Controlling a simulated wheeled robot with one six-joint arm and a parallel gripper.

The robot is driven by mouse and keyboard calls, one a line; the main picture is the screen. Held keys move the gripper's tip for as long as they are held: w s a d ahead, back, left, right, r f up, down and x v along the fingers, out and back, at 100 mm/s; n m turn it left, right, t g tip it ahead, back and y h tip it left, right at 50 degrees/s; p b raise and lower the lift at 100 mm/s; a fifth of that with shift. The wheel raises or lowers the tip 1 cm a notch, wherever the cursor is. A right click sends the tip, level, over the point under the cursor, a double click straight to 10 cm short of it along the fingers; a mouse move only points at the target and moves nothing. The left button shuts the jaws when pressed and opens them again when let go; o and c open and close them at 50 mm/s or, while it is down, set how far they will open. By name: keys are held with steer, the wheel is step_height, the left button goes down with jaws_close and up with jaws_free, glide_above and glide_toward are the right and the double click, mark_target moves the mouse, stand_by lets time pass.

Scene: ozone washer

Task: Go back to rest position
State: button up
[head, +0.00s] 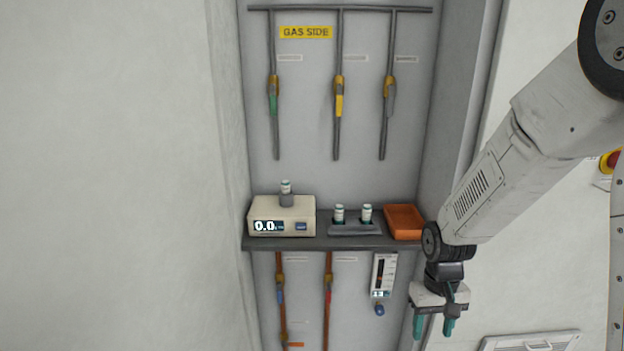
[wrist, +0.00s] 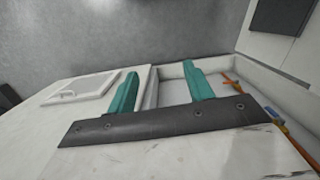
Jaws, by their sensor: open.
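My gripper (head: 434,327) hangs pointing down at the lower right of the head view, in front of the right edge of the recess and below shelf height. Its two teal fingers stand apart with nothing between them. The wrist view also shows the open, empty gripper (wrist: 160,90), with the floor and lower wall beyond it. My arm comes in from the upper right of the head view.
A dark shelf (head: 345,243) holds a beige meter (head: 265,213) with a vial (head: 286,187) on top, a rack (head: 354,229) with two vials and an orange tray (head: 404,221). Pipes with valves run above and below. A flowmeter (head: 383,275) hangs left of my gripper.

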steer(key=s+d+r+t, duration=0.1)
steer(key=s+r+t, duration=0.2)
steer(key=s+r, duration=1.7)
step_height(320, 180, up, 4)
steer(key=shift+s+f+m, duration=0.15)
steer(key=shift+m, duration=0.15)
